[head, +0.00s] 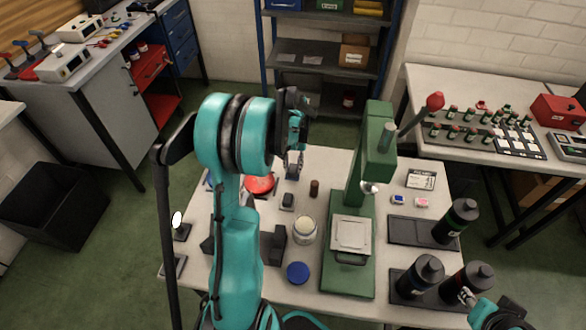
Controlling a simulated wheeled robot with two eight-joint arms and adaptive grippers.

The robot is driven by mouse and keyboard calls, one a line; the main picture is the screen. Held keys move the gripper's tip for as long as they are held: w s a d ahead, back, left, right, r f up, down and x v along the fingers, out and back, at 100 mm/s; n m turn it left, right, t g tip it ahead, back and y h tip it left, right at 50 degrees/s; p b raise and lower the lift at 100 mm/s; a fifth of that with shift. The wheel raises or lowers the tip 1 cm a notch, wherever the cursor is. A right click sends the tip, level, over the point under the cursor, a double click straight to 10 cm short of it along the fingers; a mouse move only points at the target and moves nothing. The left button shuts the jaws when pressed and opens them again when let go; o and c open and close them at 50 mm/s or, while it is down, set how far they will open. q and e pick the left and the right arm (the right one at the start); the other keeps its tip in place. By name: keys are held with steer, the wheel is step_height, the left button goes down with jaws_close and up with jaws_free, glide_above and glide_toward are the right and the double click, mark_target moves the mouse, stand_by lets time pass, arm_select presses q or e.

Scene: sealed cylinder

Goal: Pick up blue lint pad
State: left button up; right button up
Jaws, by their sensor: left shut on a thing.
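A small blue square pad (397,200), which looks like the blue lint pad, lies flat on the white table right of the green press. A pink pad (422,203) lies just right of it. My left gripper (294,164) is over the back of the table, left of the press and well apart from the blue pad. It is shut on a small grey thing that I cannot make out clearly. My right gripper (467,296) is at the lower right, by the dark bottles; its fingers are too small to read.
The green press (376,165) with a red-knobbed lever stands between my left gripper and the pads. A jar (305,230), a blue disc (297,272) and a red disc (260,184) are on the table. Black bottles (458,221) stand on trays at right.

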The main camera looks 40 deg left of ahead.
arm_select(q)
steer(key=w+d+r+p, duration=0.3)
steer(key=w+d+r, duration=0.3)
steer(key=w+r, duration=0.2)
steer(key=shift+w, duration=0.95)
